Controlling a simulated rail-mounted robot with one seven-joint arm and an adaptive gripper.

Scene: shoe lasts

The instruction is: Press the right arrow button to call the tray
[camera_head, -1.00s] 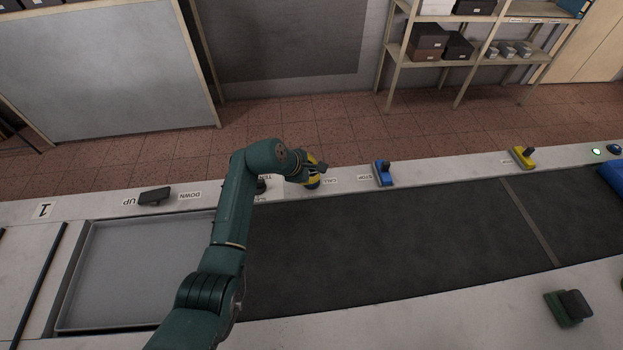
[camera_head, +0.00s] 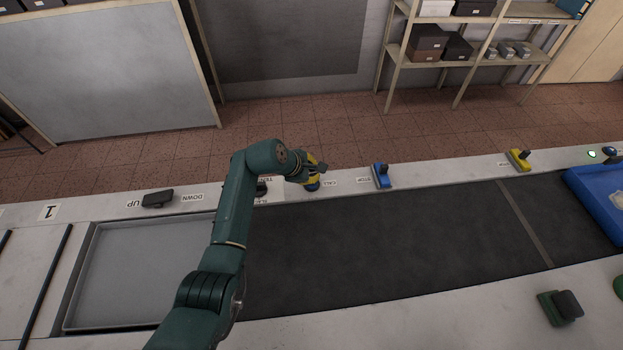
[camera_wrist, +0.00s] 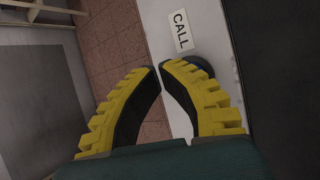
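My gripper (camera_head: 318,168) has yellow and black fingers and is over the far ledge of the conveyor, beside the CALL label (camera_head: 331,183). In the wrist view the fingertips of my gripper (camera_wrist: 161,66) meet, with nothing seen between them. The CALL label (camera_wrist: 181,30) lies just beyond them. A dark blue rounded part (camera_wrist: 204,64), perhaps a button, is partly hidden behind the right finger; I cannot tell whether a finger touches it. No arrow marking is readable. A blue tray (camera_head: 579,190) is on the belt at the far right, cut off by the picture edge.
A blue control (camera_head: 382,176) stands by the STOP label, and a yellow one (camera_head: 518,160) farther right. A black rocker (camera_head: 157,198) sits between UP and DOWN. A grey tray surface (camera_head: 145,270) is at left. The dark belt (camera_head: 390,240) is clear in the middle.

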